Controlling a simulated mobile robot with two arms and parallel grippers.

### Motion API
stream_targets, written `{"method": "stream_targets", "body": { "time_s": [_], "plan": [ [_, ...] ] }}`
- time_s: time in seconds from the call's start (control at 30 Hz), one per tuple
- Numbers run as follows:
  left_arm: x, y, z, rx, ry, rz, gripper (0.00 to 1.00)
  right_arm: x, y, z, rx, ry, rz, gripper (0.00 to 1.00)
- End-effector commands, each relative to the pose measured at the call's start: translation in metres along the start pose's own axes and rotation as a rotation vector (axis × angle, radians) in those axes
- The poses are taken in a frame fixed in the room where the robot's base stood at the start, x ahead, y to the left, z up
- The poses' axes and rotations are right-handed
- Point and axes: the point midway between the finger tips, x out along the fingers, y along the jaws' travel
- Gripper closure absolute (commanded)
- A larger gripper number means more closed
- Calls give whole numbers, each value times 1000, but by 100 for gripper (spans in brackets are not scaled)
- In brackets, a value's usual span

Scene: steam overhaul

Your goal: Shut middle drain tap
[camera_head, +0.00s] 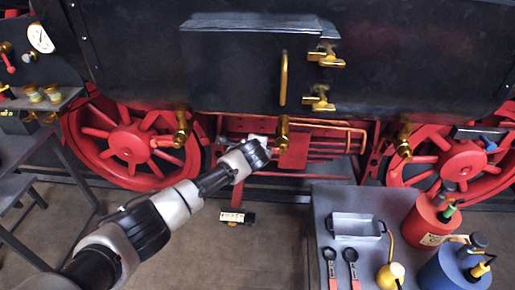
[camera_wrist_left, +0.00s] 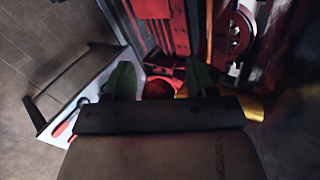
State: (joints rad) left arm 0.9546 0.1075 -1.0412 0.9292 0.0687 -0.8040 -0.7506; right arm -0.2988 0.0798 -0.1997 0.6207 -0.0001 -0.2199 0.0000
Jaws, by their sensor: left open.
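The middle drain tap (camera_head: 283,132) is a brass tap hanging under the black tank in the head view. My left gripper (camera_head: 264,147) is just to its left and a little below, its fingers hardly visible there. In the left wrist view my left gripper (camera_wrist_left: 160,72) is open, with its two dark green fingers apart. A red rounded part (camera_wrist_left: 158,88) shows between and behind the fingers, and a brass part (camera_wrist_left: 250,106) shows beside the right finger. I cannot tell whether the fingers touch the tap. The tap's lever is not clear in the head view.
Other brass taps hang at the left (camera_head: 181,128) and right (camera_head: 404,138). Red wheels (camera_head: 130,142) and red rods stand behind. A grey table (camera_head: 330,200) at lower right holds a tray (camera_head: 357,226), two wrenches, a red can (camera_head: 428,220) and a blue can (camera_head: 455,270).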

Motion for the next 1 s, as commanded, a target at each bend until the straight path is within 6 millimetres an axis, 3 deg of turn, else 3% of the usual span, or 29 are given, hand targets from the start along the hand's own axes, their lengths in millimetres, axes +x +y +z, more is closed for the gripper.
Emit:
{"method": "stream_targets", "body": {
  "time_s": [0.33, 1.0],
  "plan": [
    [-14, 1, 0, -1, 2, 1, 44, 0, 0, 1, 0, -1, 0, 57],
    [-101, 1, 0, 0, 0, 0, 44, 13, 0, 3, 0, -3, 0, 57]
  ]
}}
